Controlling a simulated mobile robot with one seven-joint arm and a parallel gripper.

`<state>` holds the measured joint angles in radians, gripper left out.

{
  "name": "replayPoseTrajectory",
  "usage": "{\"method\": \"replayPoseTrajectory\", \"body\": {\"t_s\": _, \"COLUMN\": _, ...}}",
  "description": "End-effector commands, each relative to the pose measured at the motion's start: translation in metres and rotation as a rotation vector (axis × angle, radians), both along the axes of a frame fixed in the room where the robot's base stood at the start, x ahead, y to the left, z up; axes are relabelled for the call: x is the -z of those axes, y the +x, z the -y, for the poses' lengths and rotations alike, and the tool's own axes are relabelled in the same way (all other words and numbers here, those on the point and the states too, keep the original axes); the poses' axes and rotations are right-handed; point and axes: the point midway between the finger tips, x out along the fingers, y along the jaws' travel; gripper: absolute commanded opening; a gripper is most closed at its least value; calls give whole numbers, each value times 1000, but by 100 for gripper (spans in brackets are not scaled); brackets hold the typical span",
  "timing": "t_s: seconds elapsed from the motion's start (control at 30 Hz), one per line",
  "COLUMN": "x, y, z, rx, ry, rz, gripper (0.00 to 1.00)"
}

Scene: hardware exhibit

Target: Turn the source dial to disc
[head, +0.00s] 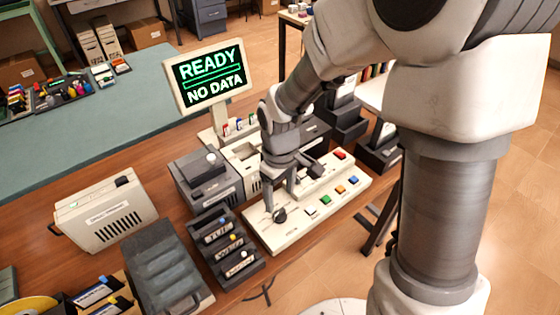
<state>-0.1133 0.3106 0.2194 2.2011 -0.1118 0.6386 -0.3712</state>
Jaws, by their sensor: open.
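A dark round dial (279,215) sits near the left end of the cream control panel (290,236). Its setting and any markings around it are too small to read. My gripper (277,202) points down over the left part of the panel, fingers apart, with the dial just below and beside the fingertips. I cannot tell whether a finger touches the dial. A monitor (211,77) behind the panel reads "READY" and "NO DATA".
Several colored buttons (325,199) line the panel right of the dial. A rack of labelled cartridges (232,252) and a dark grey case (165,265) stand to the left. A cream box (105,212) is farther left. Dark trays (380,150) stand behind the panel's right end.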

Motion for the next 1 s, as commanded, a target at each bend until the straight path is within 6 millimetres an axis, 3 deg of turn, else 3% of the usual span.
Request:
{"method": "replayPoseTrajectory", "body": {"t_s": 0.03, "x": -17, "y": 1, "z": 0, "rx": 1, "ry": 1, "rz": 6, "gripper": 75}}
{"method": "replayPoseTrajectory", "body": {"t_s": 0.2, "x": -58, "y": 1, "z": 0, "rx": 1, "ry": 1, "rz": 5, "gripper": 75}}
{"method": "replayPoseTrajectory", "body": {"t_s": 0.4, "x": -94, "y": 0, "z": 0, "rx": -1, "ry": 1, "rz": 2, "gripper": 75}}
{"method": "replayPoseTrajectory", "body": {"t_s": 0.6, "x": -110, "y": 0, "z": 0, "rx": -1, "ry": 0, "rz": 0, "gripper": 75}}
{"method": "replayPoseTrajectory", "body": {"t_s": 1.0, "x": -111, "y": 0, "z": 0, "rx": -1, "ry": -1, "rz": -1, "gripper": 75}}
